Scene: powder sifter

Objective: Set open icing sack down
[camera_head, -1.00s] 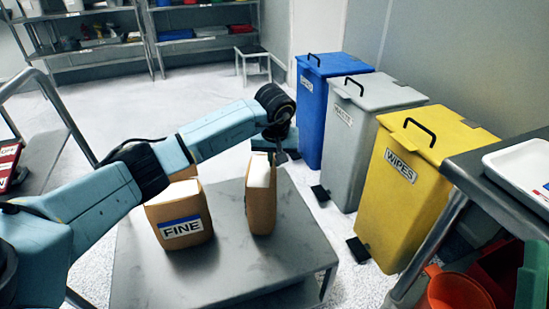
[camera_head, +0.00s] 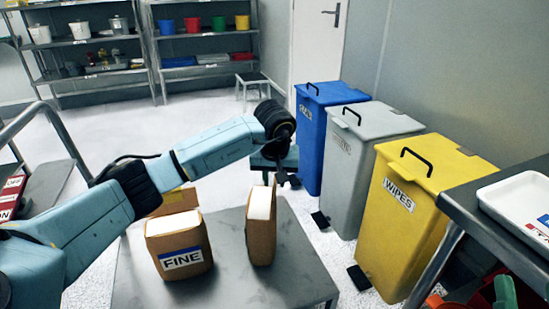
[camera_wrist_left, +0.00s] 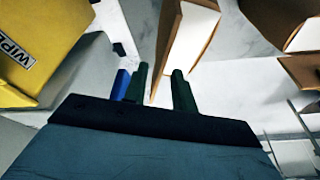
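Two open brown paper sacks with white tops stand upright on a low grey metal table (camera_head: 225,285). The left one, the sack labelled FINE (camera_head: 182,243), faces me. The other, a narrow-looking sack (camera_head: 262,232), stands to its right with its label hidden. My left gripper (camera_head: 287,178) is at the upper right of this right sack, beyond it. In the left wrist view its two dark green fingers (camera_wrist_left: 160,72) are spread apart. The right sack (camera_wrist_left: 189,42) shows ahead of them, with one edge reaching the gap. My right gripper is not in view.
Blue (camera_head: 322,120), grey (camera_head: 352,165) and yellow (camera_head: 415,210) bins stand right of the table. A bench with a white tray (camera_head: 520,205) is at far right. Another brown sack (camera_head: 172,203) is partly hidden behind the FINE sack. Shelves (camera_head: 100,65) line the back.

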